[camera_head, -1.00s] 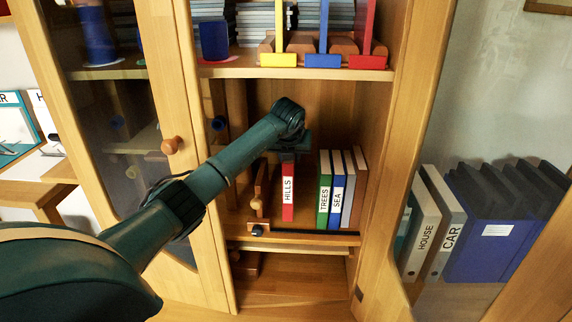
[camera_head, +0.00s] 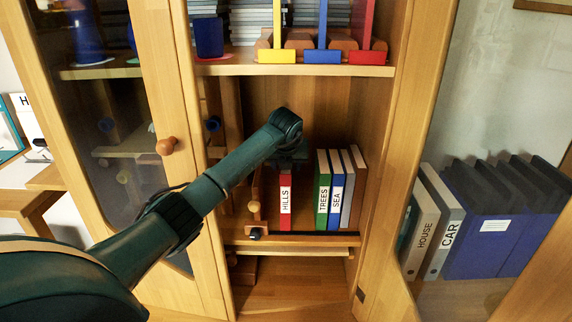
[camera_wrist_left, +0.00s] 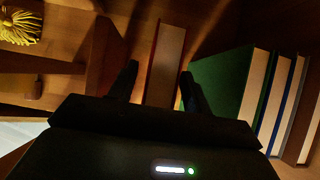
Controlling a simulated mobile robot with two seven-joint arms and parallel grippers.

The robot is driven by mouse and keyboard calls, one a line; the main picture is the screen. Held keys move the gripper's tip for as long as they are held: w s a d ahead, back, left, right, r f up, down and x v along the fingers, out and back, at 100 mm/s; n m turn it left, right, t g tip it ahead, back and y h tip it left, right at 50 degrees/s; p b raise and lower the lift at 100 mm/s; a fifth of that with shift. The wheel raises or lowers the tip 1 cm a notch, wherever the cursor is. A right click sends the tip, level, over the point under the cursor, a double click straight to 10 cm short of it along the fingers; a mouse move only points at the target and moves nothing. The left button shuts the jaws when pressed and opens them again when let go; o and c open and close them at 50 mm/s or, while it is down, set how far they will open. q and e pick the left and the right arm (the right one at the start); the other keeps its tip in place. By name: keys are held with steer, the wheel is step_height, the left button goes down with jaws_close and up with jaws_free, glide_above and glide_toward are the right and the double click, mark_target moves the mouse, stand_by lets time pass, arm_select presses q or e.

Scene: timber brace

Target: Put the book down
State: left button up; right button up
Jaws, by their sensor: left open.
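The red book labelled HILLS (camera_head: 285,205) stands upright on the lower cabinet shelf, left of the other books, its foot at the dark front rail. In the left wrist view its top edge (camera_wrist_left: 165,65) shows as a pale strip between my fingers. My left gripper (camera_head: 289,158) is at the top of the red book. In the left wrist view the gripper (camera_wrist_left: 160,85) is open, with one finger on each side of the book. Contact with the fingers cannot be told. My right gripper is in neither view.
The green TREES book (camera_head: 322,190), the blue SEA book (camera_head: 337,190) and others stand close on the right. A wooden stand (camera_head: 255,205) is on the left. The upper shelf (camera_head: 240,67) lies above my wrist. The glass door (camera_head: 120,120) stands open on the left.

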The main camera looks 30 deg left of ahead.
arm_select(q)
steer(key=shift+r, duration=0.1)
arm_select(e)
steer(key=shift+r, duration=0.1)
arm_select(q)
steer(key=p+v, duration=0.6)
steer(key=shift+r, duration=0.45)
steer(key=p+v, duration=0.3)
steer(key=v, duration=0.1)
steer(key=shift+s+f, duration=0.1)
steer(key=shift+s+d+r+p, duration=0.3)
steer(key=shift+s+r+p, duration=0.05)
steer(key=shift+r, duration=0.1)
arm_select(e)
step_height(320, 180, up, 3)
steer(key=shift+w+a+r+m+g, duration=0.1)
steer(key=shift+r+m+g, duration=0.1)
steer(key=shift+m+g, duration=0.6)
arm_select(q)
steer(key=shift+f, duration=0.1)
